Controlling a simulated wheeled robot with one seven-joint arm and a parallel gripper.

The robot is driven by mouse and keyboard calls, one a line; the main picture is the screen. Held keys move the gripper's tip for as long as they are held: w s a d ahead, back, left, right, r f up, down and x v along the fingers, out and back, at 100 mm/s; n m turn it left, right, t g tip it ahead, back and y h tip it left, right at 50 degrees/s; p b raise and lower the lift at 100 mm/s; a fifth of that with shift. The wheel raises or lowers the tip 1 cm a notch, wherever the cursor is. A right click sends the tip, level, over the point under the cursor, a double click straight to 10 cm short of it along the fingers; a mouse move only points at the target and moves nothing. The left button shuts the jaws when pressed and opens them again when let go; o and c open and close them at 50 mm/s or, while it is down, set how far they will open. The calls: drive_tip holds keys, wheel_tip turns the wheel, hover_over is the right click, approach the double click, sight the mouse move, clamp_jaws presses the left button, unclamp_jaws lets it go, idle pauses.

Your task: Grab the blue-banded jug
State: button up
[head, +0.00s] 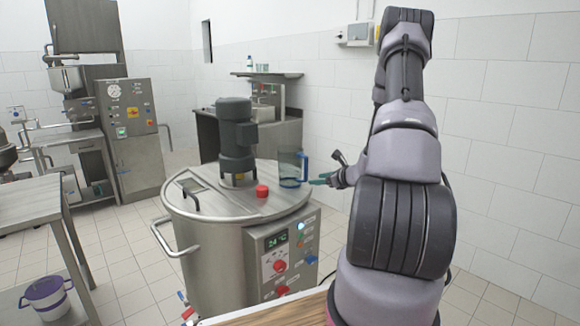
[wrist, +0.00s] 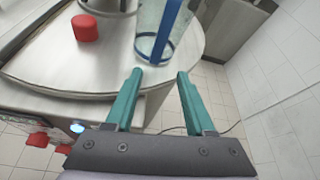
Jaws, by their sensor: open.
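The blue-banded jug (head: 289,169) is clear with a blue band and a blue handle. It stands upright on the steel lid of the round vat, near the lid's right edge. In the wrist view the jug (wrist: 152,30) is at the top middle, with its top cut off and its blue handle facing my gripper. My gripper (wrist: 160,76) is open, with two green fingers apart and nothing between them. The fingertips are just short of the jug's base in the wrist view. In the head view my gripper (head: 322,180) is right of the jug.
A red knob (head: 262,191) sits on the vat lid (head: 225,205) left of the jug; a grey motor (head: 236,140) stands behind it. The vat's control panel (head: 285,255) faces forward. A white tiled wall (head: 510,120) is on the right. A white bucket (head: 47,293) stands at lower left.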

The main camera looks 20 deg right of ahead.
sight(303, 181)
drive_tip(key=shift+a+x, duration=0.2)
drive_tip(key=shift+x, duration=2.05)
drive_tip(key=shift+a+x, duration=0.25)
drive_tip(key=shift+x, duration=2)
drive_tip(key=shift+s, duration=0.2)
clamp_jaws()
